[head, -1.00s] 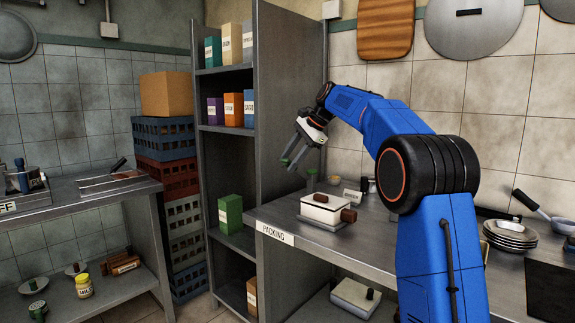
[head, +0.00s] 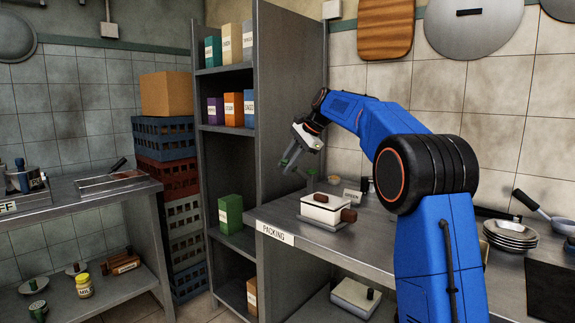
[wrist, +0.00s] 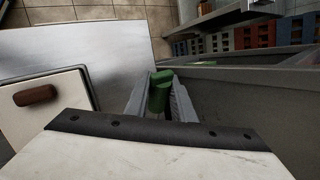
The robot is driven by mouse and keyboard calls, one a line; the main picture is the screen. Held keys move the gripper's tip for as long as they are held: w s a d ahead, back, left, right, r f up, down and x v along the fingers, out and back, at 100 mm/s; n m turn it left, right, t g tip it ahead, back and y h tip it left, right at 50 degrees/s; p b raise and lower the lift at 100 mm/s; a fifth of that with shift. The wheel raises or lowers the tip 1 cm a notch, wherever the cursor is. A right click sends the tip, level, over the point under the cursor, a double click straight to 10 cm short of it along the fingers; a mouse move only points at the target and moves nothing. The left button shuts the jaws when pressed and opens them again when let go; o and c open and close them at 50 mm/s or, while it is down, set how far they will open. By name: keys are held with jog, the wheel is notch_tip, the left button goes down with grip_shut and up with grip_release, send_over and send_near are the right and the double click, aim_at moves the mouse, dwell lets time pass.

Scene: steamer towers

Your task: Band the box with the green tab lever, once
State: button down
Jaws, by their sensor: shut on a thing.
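My gripper (head: 290,160) hangs over the back left part of the packing bench, pointing down and left. In the wrist view, its jaws (wrist: 160,100) are closed around a green piece (wrist: 160,88), which looks like the lever's green tab. The box lid (wrist: 55,100) also shows left in the wrist view.
A tall grey shelf (head: 290,110) with cartons stands close to the left of my gripper. A small white card (head: 352,196) stands behind, and stacked plates (head: 511,235) are on the right.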

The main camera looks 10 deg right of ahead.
jog(key=shift+s+a+f+h, duration=0.25)
jog(key=shift+a+f+h, duration=0.05)
jog(key=shift+f, duration=0.15)
jog(key=shift+s+a+f+n+t+h, duration=0.15)
jog(key=shift+a+f+n+t+h, duration=0.15)
jog(key=shift+f+t+h, duration=0.6)
jog(key=shift+s+a+f+n+t+h, duration=0.25)
jog(key=shift+f+h, duration=0.2)
jog(key=shift+f, duration=0.95)
jog(key=shift+s+a+f+n+t+h, duration=0.15)
jog(key=shift+f+n+t+h, duration=0.2)
jog(key=shift+f+t+h, duration=0.55)
jog(key=shift+f+g+y, duration=0.25)
jog(key=shift+f, duration=0.1)
jog(key=c, duration=1.5)
grip_release()
jog(key=shift+r, duration=0.15)
